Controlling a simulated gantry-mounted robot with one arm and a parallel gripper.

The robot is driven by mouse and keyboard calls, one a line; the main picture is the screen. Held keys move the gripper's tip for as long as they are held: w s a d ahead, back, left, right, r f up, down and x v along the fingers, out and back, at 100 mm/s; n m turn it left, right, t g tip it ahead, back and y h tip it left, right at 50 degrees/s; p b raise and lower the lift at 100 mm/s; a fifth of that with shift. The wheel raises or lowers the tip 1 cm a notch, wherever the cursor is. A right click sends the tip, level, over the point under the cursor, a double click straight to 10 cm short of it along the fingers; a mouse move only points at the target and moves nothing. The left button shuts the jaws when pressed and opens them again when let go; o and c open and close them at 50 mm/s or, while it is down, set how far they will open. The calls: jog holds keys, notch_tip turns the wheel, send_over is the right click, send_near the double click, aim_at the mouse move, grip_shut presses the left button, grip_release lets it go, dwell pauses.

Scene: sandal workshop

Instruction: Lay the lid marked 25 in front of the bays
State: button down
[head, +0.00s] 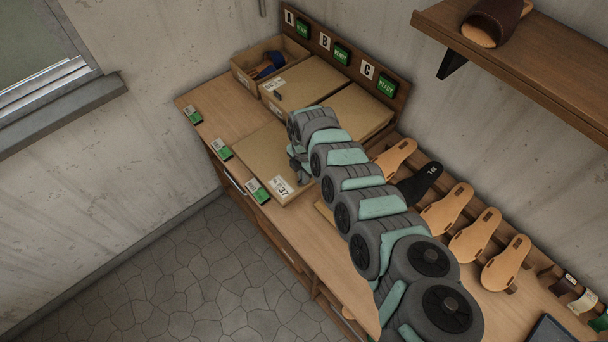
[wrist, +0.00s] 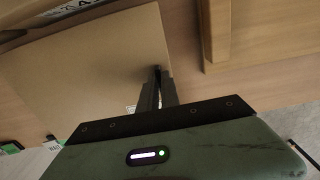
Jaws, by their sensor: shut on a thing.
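A flat brown cardboard lid (head: 252,158) lies over the bench top in front of the bays; whether it touches the bench is unclear. It also fills the left of the wrist view (wrist: 100,65). Its white label (head: 281,187) seems to read 37, not 25. My gripper (wrist: 160,85) is shut on the lid's edge near that label. In the head view my arm hides the fingertips and the lid's right side. Bays A, B and C stand behind: an open box (head: 241,75) at A and covered boxes at B (head: 303,84) and C (head: 368,101).
Sandal soles (head: 446,210) line the back right under a wall shelf (head: 520,62). Bare bench (head: 213,100) shows left of the lid.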

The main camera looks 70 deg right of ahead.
jog(key=shift+f, duration=0.25)
jog(key=c, duration=1.5)
grip_release()
